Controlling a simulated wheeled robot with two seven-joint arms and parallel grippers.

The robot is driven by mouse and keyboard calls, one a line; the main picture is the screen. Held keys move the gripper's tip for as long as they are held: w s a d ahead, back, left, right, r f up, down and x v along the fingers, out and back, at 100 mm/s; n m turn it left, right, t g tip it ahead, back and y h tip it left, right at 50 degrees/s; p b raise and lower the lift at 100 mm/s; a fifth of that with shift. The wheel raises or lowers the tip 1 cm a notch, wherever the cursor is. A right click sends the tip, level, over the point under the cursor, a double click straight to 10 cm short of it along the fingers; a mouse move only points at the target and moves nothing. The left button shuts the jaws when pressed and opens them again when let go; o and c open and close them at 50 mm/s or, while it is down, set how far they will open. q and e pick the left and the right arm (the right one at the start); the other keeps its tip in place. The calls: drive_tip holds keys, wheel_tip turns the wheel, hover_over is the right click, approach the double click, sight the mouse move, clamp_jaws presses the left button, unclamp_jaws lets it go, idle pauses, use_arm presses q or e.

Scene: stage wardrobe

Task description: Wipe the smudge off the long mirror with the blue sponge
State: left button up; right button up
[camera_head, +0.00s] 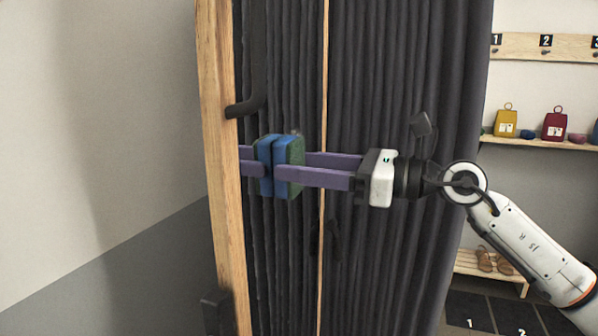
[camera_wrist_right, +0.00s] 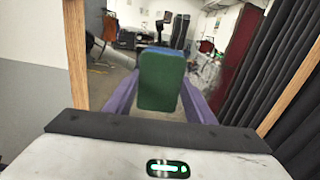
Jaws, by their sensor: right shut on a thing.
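The long mirror stands upright in a light wooden frame (camera_head: 222,150) and is seen nearly edge-on in the head view. My right gripper (camera_head: 291,166) is shut on the blue sponge (camera_head: 294,178), which has a green back. The sponge's blue face is towards the mirror, at or very close to the glass; its reflection sits right beside it. In the right wrist view the sponge (camera_wrist_right: 161,82) shows its green back between my purple fingers and hides part of the mirror. I cannot make out a smudge. My left gripper is not in view.
A dark curtain (camera_head: 455,120) hangs beside the mirror, close behind my right gripper. Dark handle-like fittings (camera_head: 216,312) are on the frame. A shelf (camera_head: 545,143) with small bags and a low bench (camera_head: 490,266) with shoes stand at the right.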

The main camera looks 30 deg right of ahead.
drive_tip(key=w+d+p, duration=0.1)
drive_tip(key=w+d, duration=0.6)
drive_tip(key=shift+d, duration=0.35)
idle(0.9)
drive_tip(key=shift+b+v, duration=1.95)
drive_tip(key=shift+v, duration=0.95)
